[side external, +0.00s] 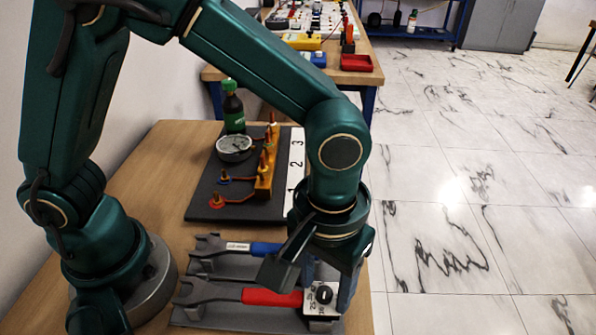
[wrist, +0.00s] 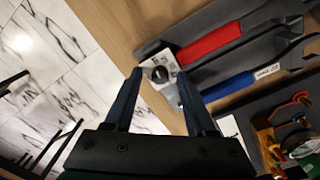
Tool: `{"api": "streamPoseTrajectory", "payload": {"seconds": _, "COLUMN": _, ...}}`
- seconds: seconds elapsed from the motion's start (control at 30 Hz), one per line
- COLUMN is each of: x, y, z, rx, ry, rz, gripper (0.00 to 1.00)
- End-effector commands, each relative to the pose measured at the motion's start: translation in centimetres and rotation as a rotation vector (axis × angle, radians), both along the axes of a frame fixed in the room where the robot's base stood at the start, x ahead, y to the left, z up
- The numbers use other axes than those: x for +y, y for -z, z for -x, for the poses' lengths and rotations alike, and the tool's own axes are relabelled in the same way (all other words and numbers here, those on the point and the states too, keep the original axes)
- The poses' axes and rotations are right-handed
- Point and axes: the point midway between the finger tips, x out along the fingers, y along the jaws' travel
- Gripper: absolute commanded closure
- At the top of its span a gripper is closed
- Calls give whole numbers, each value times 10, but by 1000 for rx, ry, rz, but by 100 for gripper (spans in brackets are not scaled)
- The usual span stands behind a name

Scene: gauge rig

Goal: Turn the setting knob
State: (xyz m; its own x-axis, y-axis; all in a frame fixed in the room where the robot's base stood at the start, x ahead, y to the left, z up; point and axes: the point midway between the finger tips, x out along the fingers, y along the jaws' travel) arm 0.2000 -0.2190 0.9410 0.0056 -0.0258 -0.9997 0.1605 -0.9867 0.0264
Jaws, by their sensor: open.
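The setting knob (side external: 323,295) is a small black dial on a light block with printed markings, at the end of the red-handled wrench (side external: 270,297). It also shows in the wrist view (wrist: 160,74), between the two fingertips. My gripper (side external: 312,283) is open and empty, pointing down over the block. In the wrist view my gripper (wrist: 159,76) has one finger on each side of the knob. I cannot tell whether the fingers touch it or how high they are above it.
A blue-handled wrench (side external: 250,247) lies beside the red one on a dark holder. Behind stands a dark board (side external: 198,203) with a gauge (side external: 235,147), brass fittings and a green bottle (side external: 233,108). The table's right edge is close to the knob.

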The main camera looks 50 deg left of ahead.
Motion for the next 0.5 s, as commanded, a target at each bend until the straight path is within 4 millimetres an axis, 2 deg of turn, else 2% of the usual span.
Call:
{"api": "streamPoseTrajectory", "payload": {"seconds": 0.1, "x": 0, "y": 0, "z": 0, "rx": 0, "ry": 0, "rz": 0, "gripper": 44}}
{"api": "streamPoseTrajectory", "payload": {"seconds": 0.13, "x": 0, "y": 0, "z": 0, "rx": 0, "ry": 0, "rz": 0, "gripper": 48}}
{"api": "streamPoseTrajectory", "payload": {"seconds": 0.27, "x": 0, "y": 0, "z": 0, "rx": 0, "ry": 0, "rz": 0, "gripper": 98}}
{"api": "streamPoseTrajectory", "payload": {"seconds": 0.5, "x": 0, "y": 0, "z": 0, "rx": 0, "ry": 5, "rz": 0, "gripper": 100}}
